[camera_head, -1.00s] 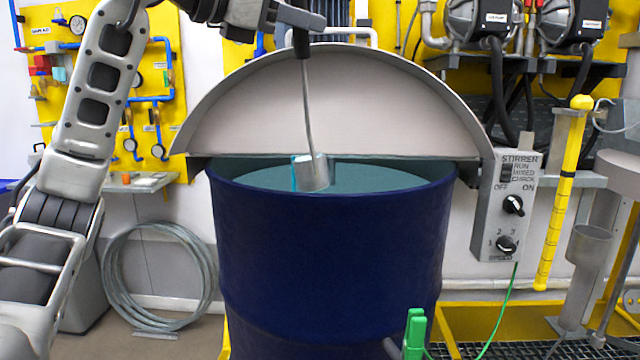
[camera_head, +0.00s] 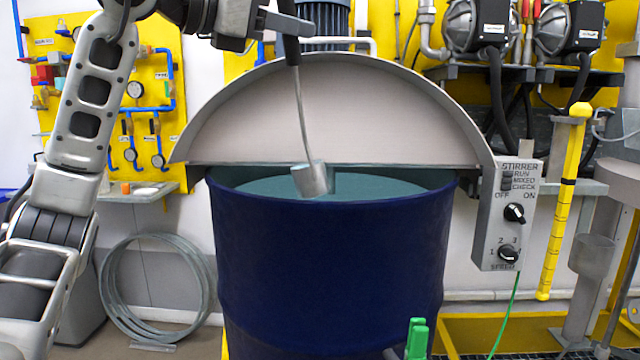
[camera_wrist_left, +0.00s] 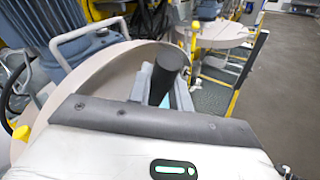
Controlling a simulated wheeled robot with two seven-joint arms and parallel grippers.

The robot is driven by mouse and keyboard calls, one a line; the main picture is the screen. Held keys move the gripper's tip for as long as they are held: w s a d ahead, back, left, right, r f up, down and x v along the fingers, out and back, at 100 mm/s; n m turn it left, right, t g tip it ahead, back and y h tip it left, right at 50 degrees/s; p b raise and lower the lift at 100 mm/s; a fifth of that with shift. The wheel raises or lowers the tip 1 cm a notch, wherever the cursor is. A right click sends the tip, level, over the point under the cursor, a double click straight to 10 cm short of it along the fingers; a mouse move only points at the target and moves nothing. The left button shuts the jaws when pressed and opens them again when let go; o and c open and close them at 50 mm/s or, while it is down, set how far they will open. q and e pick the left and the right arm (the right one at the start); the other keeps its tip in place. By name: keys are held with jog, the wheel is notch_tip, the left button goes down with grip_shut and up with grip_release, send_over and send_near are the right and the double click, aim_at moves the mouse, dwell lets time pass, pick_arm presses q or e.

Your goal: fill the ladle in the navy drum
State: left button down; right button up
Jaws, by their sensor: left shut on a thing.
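The navy drum (camera_head: 330,270) stands in the middle of the head view, its rear half covered by a raised grey half-round lid. Teal liquid (camera_head: 370,184) shows inside, near the rim. My left gripper (camera_head: 287,22) is shut on the ladle's black handle, above the lid's top edge. The ladle (camera_head: 312,180) hangs down with its metal cup, slightly tilted, over the drum's opening at the liquid's level. I cannot tell whether the cup touches the liquid or holds any. In the left wrist view the black handle (camera_wrist_left: 168,72) stands up between the fingers. My right gripper is not in view.
A stirrer control box (camera_head: 510,215) with two knobs is fixed right of the drum. A yellow rod (camera_head: 563,200) hangs further right. A green clip-like piece (camera_head: 417,338) stands in front of the drum. Pumps (camera_head: 480,25) sit at the upper right.

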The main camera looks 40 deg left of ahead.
pick_arm(q)
jog(key=shift+r, duration=0.1)
jog(key=shift+w+d+r+p, duration=0.1)
jog(key=shift+w+d+p, duration=0.1)
jog(key=shift+d+p, duration=0.25)
jog(key=w+d+m+g+y+p, duration=0.1)
jog(key=w+d+g+p, duration=0.1)
jog(key=w+d+p, duration=0.2)
jog(key=d+p, duration=0.2)
jog(key=p, duration=0.2)
jog(key=shift+d+f+m+y, duration=0.15)
jog(key=shift+f+m+y, duration=0.15)
jog(key=shift+f+m, duration=0.1)
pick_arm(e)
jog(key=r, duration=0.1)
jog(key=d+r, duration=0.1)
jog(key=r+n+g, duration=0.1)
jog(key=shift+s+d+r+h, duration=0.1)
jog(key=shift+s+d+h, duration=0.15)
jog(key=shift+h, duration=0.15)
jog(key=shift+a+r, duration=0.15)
